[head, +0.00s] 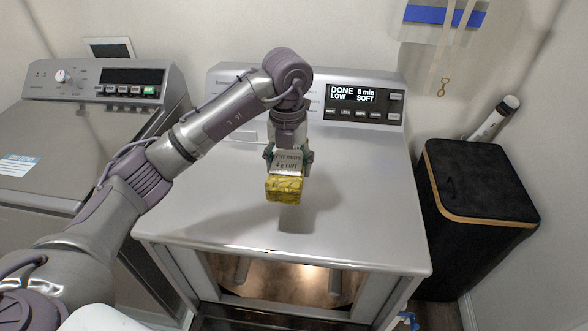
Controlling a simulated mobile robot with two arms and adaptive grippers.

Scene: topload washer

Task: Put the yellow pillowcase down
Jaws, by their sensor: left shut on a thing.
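The yellow pillowcase (284,188) shows as a small folded yellow bundle in the middle of the head view. My left gripper (288,163) comes down from above and is shut on it. The bundle appears held over the grey machine top (350,210), with a shadow beside it; I cannot tell whether it touches the surface. A pale label with dark print covers part of the view between the fingers. My right gripper is not in view.
The machine's control panel (360,103) stands at the back and reads DONE. Another appliance (60,140) stands at the left. A black hamper (475,180) with a wooden rim stands at the right. The machine top around the bundle is clear.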

